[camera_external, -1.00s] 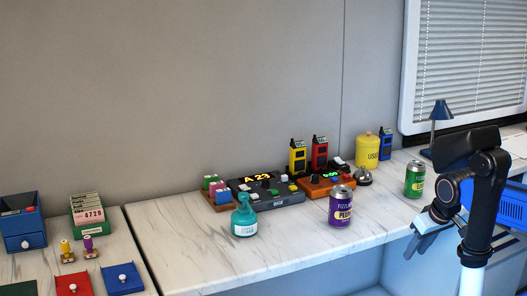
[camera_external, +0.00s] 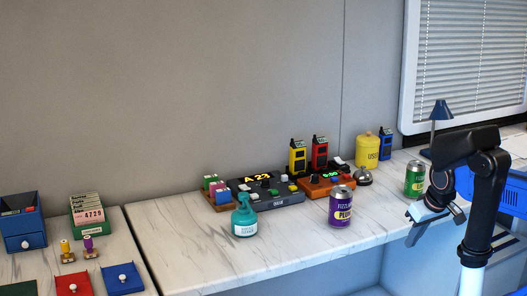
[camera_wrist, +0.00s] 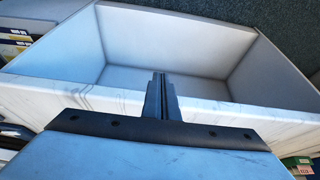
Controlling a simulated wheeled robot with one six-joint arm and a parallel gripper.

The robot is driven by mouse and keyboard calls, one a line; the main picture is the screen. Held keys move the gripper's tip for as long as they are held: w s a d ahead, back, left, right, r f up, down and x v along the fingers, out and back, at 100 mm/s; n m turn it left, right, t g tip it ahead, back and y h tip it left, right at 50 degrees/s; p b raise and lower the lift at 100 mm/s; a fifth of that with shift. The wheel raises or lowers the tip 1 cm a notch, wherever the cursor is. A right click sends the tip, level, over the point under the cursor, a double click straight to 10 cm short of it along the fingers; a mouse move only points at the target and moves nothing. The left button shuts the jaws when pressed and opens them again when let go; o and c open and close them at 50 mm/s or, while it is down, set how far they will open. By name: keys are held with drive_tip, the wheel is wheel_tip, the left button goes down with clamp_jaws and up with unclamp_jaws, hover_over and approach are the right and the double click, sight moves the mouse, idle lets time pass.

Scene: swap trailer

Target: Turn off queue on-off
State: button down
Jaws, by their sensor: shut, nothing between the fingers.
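The queue unit (camera_external: 275,198) is a dark grey box on the marble counter, with a lit yellow "A 23" display, a dark knob and several coloured buttons. Which of its controls is the on-off one is too small to tell. My gripper (camera_external: 410,238) is at the counter's front edge, well to the right of the queue unit and apart from it. In the wrist view my gripper's fingers (camera_wrist: 161,90) are together and empty, in front of a pale open recess (camera_wrist: 180,45). The queue unit does not show in the wrist view.
A purple can (camera_external: 341,208) and a teal bottle (camera_external: 244,218) stand in front of the devices. An orange unit (camera_external: 320,186), a bell (camera_external: 364,177) and a green can (camera_external: 414,180) are to the right.

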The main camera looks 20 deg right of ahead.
drive_tip(key=w+a+r+g, duration=0.1)
drive_tip(key=w+a+r, duration=0.4)
drive_tip(key=w+r, duration=0.5)
drive_tip(key=w+a+r, duration=0.4)
drive_tip(key=w+r, duration=0.3)
drive_tip(key=w, duration=0.6)
drive_tip(key=w+a+r+g, duration=0.2)
drive_tip(key=w+a+r, duration=0.1)
drive_tip(key=w+a, duration=1.7)
drive_tip(key=shift+w+a, duration=0.4)
drive_tip(key=shift+w, duration=0.1)
drive_tip(key=shift+r, duration=0.1)
